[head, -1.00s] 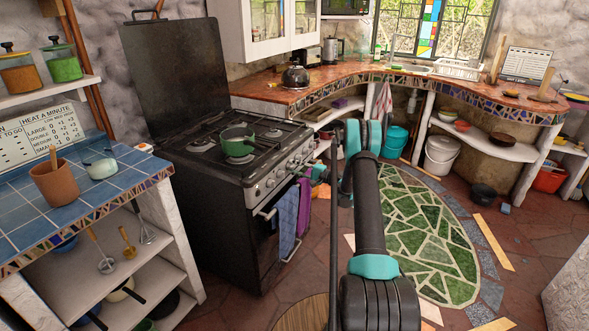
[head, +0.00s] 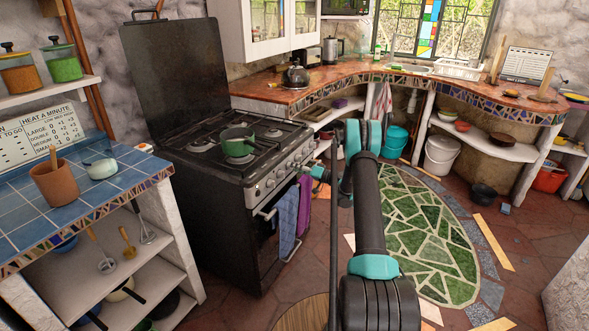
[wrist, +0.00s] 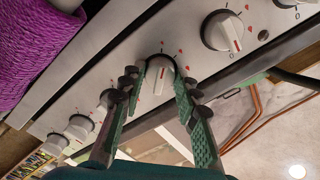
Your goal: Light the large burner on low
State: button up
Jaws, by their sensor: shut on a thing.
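The black stove (head: 225,185) stands with its lid up, and its row of knobs (head: 272,182) runs along the front panel. My gripper (wrist: 161,76) is shut on a white round knob (wrist: 157,68) in the wrist view, one finger on each side. A red line on that knob points toward the bottom of the wrist view. Another white knob (wrist: 224,31) is to its upper right, with red marks around it. I see no flame on the burners.
A green pot (head: 237,141) sits on a front burner. Blue (head: 287,218) and purple (head: 304,205) towels hang on the oven handle; the purple one (wrist: 35,45) is near the knobs.

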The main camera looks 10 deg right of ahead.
jog(key=shift+s+n, duration=0.1)
jog(key=shift+n, duration=0.6)
jog(key=o, duration=1.2)
jog(key=v, duration=1.2)
grip_shut()
